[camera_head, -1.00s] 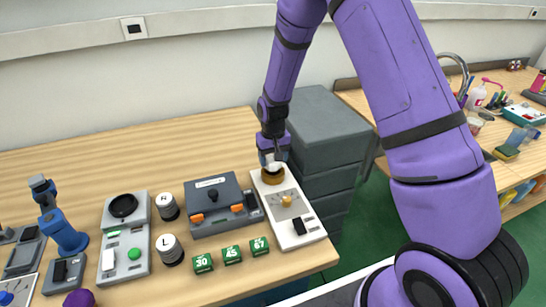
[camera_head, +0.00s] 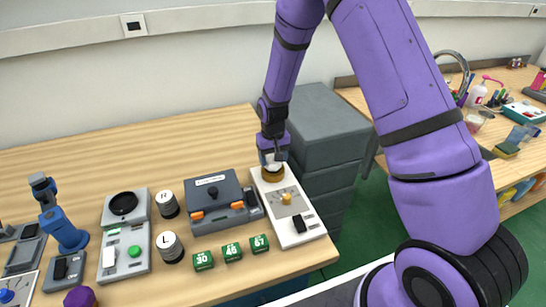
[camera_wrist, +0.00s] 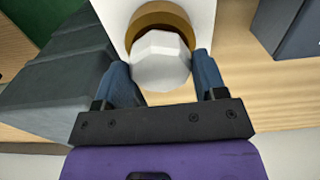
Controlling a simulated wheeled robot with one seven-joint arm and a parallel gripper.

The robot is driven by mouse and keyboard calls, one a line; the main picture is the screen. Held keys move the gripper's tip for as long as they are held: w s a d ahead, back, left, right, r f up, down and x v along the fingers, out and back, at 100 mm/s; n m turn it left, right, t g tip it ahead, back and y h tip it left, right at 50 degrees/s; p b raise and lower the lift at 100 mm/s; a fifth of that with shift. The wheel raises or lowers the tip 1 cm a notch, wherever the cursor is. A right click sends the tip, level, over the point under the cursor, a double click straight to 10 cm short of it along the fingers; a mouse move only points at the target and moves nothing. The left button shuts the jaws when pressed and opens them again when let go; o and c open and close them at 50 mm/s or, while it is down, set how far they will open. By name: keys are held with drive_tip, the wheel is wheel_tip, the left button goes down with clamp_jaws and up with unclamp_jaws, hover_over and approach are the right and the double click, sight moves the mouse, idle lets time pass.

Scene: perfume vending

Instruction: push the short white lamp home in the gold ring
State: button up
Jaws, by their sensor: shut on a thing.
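The short white lamp (camera_wrist: 160,62) is between the two blue fingers of my gripper (camera_wrist: 164,75) in the wrist view, and the gripper is shut on it. The gold ring (camera_wrist: 158,15) shows as an arc around the far side of the lamp; its near side is hidden. In the head view my gripper (camera_head: 272,158) points down over the gold ring (camera_head: 272,174) at the back end of a white panel (camera_head: 292,226). The lamp (camera_head: 273,166) is a small pale patch there, over the ring. How deep it sits in the ring I cannot tell.
A dark box (camera_head: 222,205) with orange latches stands just left. A grey drawer stack (camera_head: 318,135) stands close behind on the right. The table behind the boxes is clear.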

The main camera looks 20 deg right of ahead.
drive_tip(key=shift+f, duration=0.25)
idle(0.8)
drive_tip(key=o, duration=1)
drive_tip(key=shift+r, duration=3.5)
